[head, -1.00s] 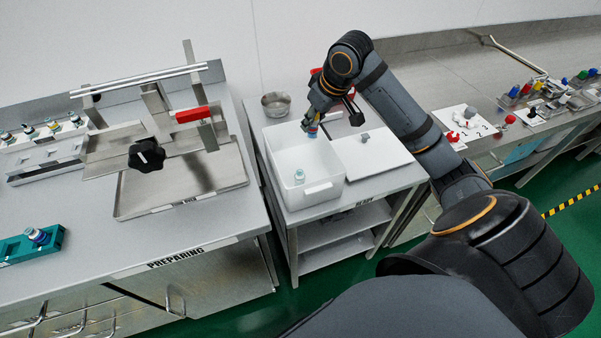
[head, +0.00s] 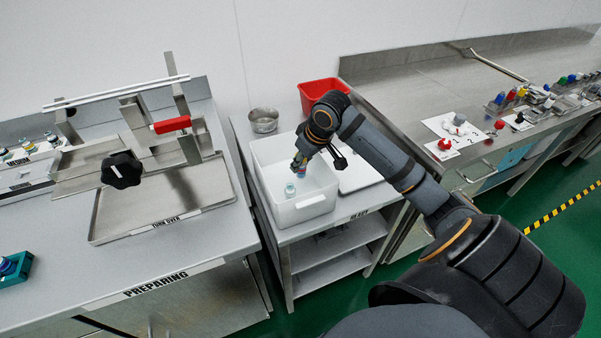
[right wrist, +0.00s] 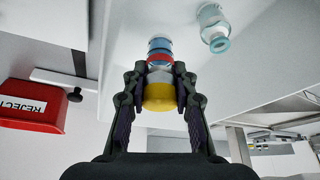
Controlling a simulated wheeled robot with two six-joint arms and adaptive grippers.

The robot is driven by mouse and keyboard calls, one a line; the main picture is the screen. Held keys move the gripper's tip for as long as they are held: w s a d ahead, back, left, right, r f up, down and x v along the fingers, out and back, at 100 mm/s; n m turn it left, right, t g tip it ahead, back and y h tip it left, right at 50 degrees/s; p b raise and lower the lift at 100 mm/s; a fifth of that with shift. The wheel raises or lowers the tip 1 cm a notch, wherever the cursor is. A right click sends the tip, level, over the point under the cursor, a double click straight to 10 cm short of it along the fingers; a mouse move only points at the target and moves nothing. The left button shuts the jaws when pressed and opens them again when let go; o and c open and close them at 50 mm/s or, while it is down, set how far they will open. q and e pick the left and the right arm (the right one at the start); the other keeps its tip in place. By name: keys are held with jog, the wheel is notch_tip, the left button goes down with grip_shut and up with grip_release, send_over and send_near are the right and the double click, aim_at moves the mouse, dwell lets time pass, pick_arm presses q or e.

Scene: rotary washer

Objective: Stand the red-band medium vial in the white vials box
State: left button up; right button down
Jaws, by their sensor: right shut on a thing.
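My right gripper (right wrist: 160,82) is shut on the red-band vial (right wrist: 159,59). In the right wrist view this vial has a yellow end between the fingers, then a red band and a blue end pointing away from the palm. In the head view the right gripper (head: 300,163) is over the white vials box (head: 304,212), with the vial's blue end low, at or inside the opening. Whether it touches the floor of the box I cannot tell. Another clear vial with a teal cap (head: 290,189) stands in the box; it also shows in the right wrist view (right wrist: 214,28). My left gripper is out of view.
A white tray (head: 358,178) lies right of the box, partly behind my arm. A steel bowl (head: 263,119) and a red bin (head: 318,92) are behind. A steel stand with a black knob (head: 121,170) is on the left bench. The box has free floor around the standing vial.

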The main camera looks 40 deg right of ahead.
aim_at(304, 167)
jog(key=shift+f, duration=1.85)
jog(key=c, duration=1.4)
grip_release()
jog(key=shift+f, duration=0.1)
jog(key=shift+o, duration=0.2)
jog(key=p+v, duration=0.9)
jog(key=v, duration=0.3)
jog(key=shift+p, duration=0.3)
